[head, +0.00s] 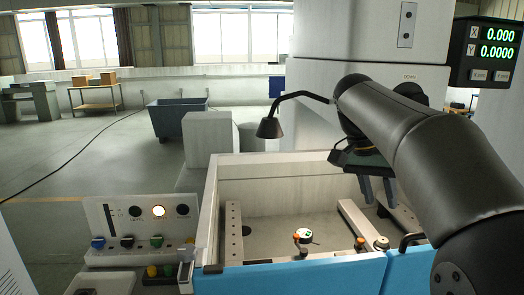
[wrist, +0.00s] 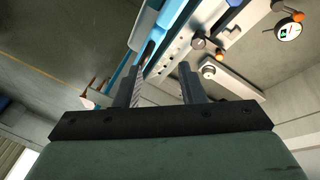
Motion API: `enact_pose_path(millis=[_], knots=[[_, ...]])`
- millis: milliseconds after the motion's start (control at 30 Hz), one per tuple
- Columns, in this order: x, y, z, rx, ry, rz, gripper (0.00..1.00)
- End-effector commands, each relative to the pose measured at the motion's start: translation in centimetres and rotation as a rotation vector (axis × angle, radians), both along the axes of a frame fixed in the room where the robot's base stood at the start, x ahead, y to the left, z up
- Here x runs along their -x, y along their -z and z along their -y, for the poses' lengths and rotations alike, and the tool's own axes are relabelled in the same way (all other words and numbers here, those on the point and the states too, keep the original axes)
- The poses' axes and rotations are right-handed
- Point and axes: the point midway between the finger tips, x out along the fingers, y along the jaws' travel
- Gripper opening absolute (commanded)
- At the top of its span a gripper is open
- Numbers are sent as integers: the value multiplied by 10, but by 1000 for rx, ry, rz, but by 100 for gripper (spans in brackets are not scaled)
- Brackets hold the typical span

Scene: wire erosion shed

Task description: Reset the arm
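My arm reaches in from the right in the head view. My gripper (head: 378,190) hangs at its end, pointing down over the right part of the machine's tank (head: 212,195). In the wrist view, the two fingers of my gripper (wrist: 163,80) stand well apart with nothing between them. Below and beyond them lie the blue tank edge and the pale rail with fittings. The fingertips appear clear of these parts.
A dial indicator (head: 304,236) stands inside the tank; it also shows in the wrist view (wrist: 288,31). A black lamp (head: 270,127) arches over the tank. A control panel (head: 140,225) with coloured knobs is at left. A readout (head: 487,50) hangs upper right.

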Motion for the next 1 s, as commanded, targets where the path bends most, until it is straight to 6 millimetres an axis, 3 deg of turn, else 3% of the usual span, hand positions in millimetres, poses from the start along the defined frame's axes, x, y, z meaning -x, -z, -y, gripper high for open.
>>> enact_pose_path(millis=[300,500,700,1000], knots=[[114,146,-64,-205,-585,-70,36],[182,220,-87,-292,-801,-54,36],[207,247,-95,-318,-875,-42,36],[208,248,-95,-319,-877,-44,36]])
